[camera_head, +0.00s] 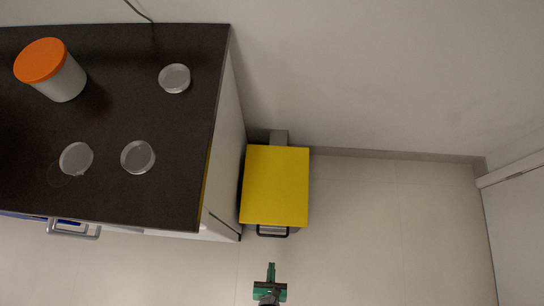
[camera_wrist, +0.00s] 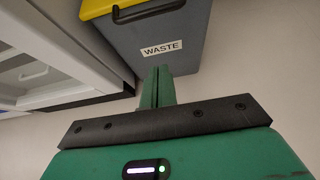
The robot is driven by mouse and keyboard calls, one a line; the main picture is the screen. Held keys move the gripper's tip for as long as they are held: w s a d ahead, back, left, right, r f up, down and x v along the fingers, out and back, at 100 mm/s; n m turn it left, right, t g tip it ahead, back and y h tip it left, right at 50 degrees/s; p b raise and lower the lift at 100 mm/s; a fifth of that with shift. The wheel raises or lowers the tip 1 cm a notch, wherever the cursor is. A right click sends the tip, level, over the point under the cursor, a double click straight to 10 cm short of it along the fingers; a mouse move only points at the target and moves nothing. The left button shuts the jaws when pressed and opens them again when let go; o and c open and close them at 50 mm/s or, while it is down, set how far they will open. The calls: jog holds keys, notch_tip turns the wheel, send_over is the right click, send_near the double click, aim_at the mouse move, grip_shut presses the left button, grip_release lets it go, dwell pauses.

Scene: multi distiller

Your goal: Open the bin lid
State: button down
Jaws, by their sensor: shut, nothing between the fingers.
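The bin lid (camera_head: 275,187) is yellow and lies flat and closed on the bin beside the cabinet in the head view. A dark handle (camera_head: 272,231) sticks out from its front edge; the handle also shows at the top of the wrist view (camera_wrist: 148,12). The bin body (camera_wrist: 180,45) is grey with a "WASTE" label (camera_wrist: 162,49). My gripper (camera_head: 271,267) is green, shut and empty. It is in front of the bin, apart from the handle. In the wrist view its closed fingers point toward the bin front, below the handle and label.
A dark-topped cabinet (camera_head: 190,190) stands left of the bin, bearing an orange-lidded jar (camera_head: 62,80) and several small clear dishes. A metal drawer handle (camera_head: 75,230) juts from its front. The floor (camera_head: 380,235) right of the bin is clear. A wall runs behind.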

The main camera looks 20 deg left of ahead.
jog(key=b+x, duration=0.7)
jog(key=x, duration=0.3)
jog(key=r, duration=0.1)
jog(key=r+p, duration=0.1)
jog(key=r, duration=0.2)
jog(key=shift+w+a+r, duration=0.1)
jog(key=shift+w, duration=0.3)
jog(key=shift+p, duration=0.3)
